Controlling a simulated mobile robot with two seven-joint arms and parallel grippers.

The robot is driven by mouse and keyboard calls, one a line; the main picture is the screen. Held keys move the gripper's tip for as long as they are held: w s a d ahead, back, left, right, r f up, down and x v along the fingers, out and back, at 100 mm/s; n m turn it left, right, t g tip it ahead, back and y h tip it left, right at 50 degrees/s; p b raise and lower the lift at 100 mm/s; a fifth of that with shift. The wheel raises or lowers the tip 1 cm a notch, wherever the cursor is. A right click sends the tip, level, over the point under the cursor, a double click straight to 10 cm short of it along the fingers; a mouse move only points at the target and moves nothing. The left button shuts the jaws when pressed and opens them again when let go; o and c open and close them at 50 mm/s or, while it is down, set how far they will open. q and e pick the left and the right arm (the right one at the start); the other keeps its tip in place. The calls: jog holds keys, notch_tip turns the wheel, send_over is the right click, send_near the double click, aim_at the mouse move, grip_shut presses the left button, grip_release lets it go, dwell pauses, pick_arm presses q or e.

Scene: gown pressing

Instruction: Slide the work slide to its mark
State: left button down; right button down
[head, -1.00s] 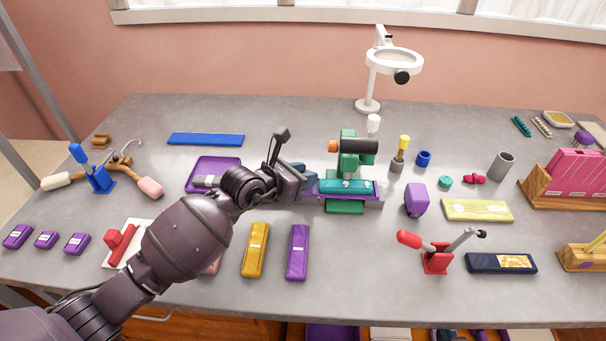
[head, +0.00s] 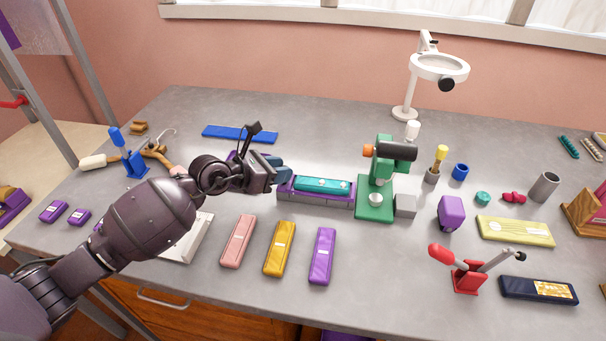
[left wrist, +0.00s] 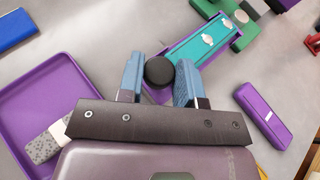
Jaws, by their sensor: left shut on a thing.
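The work slide (head: 335,199) is a purple tray bearing a long teal piece (head: 323,184) with silver studs. It sits to the left of the green press (head: 375,200), clear of the press head. My left gripper (head: 282,171) is at the slide's left end. In the left wrist view its blue fingers (left wrist: 160,70) are shut on a round black knob (left wrist: 159,73) at the near end of the slide (left wrist: 236,47). I cannot make out a mark. My right gripper is not in view.
Pink (head: 238,240), yellow (head: 280,248) and purple (head: 322,256) long cases lie in front of the slide. A blue strip (head: 240,134) lies behind my left arm. A grey block (head: 405,205) stands right of the press. A red clamp stand (head: 468,277) is front right.

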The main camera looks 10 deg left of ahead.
pick_arm(q)
jog(key=shift+a+f, duration=0.1)
jog(key=shift+a, duration=0.65)
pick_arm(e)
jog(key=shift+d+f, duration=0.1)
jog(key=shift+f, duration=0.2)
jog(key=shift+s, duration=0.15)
pick_arm(q)
jog(key=c, duration=1.2)
grip_release()
jog(key=o, duration=0.4)
jog(key=shift+a, duration=0.2)
jog(key=shift+d, duration=0.1)
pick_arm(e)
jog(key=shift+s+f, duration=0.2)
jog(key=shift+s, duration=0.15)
